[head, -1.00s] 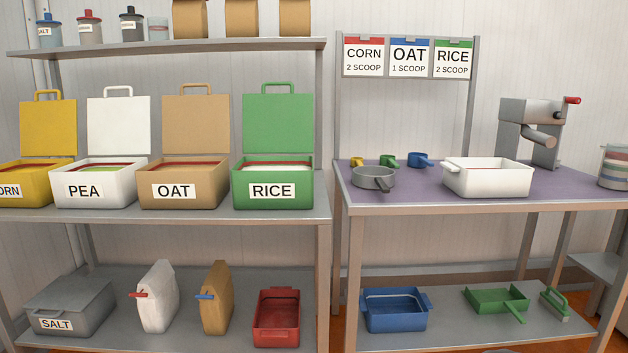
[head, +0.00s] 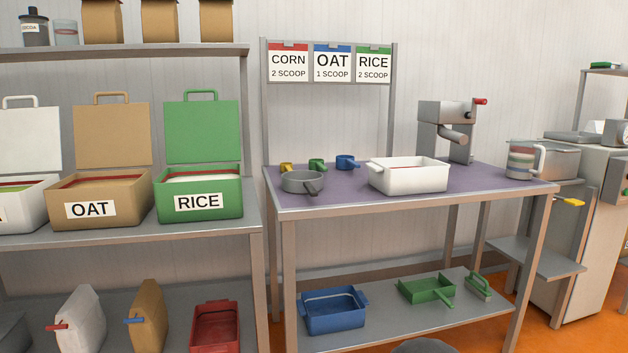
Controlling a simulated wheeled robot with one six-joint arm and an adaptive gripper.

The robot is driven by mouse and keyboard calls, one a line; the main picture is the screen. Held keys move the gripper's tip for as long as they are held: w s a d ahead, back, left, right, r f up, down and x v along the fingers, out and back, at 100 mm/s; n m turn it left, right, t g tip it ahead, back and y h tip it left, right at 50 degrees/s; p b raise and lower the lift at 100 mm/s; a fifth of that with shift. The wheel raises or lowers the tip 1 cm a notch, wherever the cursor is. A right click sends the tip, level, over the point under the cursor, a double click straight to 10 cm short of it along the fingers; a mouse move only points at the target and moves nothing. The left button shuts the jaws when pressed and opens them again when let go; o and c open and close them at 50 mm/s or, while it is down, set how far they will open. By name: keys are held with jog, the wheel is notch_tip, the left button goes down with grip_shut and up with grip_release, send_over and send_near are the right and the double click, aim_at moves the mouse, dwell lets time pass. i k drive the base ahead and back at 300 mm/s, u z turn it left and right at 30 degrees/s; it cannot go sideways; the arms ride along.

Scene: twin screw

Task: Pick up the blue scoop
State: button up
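The blue scoop (head: 346,162) sits on the purple top of the right-hand table (head: 320,205), near its back edge. It is the rightmost of three small scoops, with a green scoop (head: 317,165) and a yellow scoop (head: 287,168) to its left. Its handle points right, toward the white tub (head: 409,176). It looks apart from the other things. My gripper is not in view.
A grey pan (head: 303,181) stands in front of the scoops. A grey hand-cranked machine (head: 446,130) stands behind the white tub. Open OAT (head: 92,209) and RICE (head: 198,203) bins fill the left shelf. Orange floor shows at the right.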

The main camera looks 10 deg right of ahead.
aim_at(343, 162)
jog(key=k, duration=0.55)
jog(key=z, duration=0.85)
jog(key=i, duration=1.25)
jog(key=u, duration=0.45)
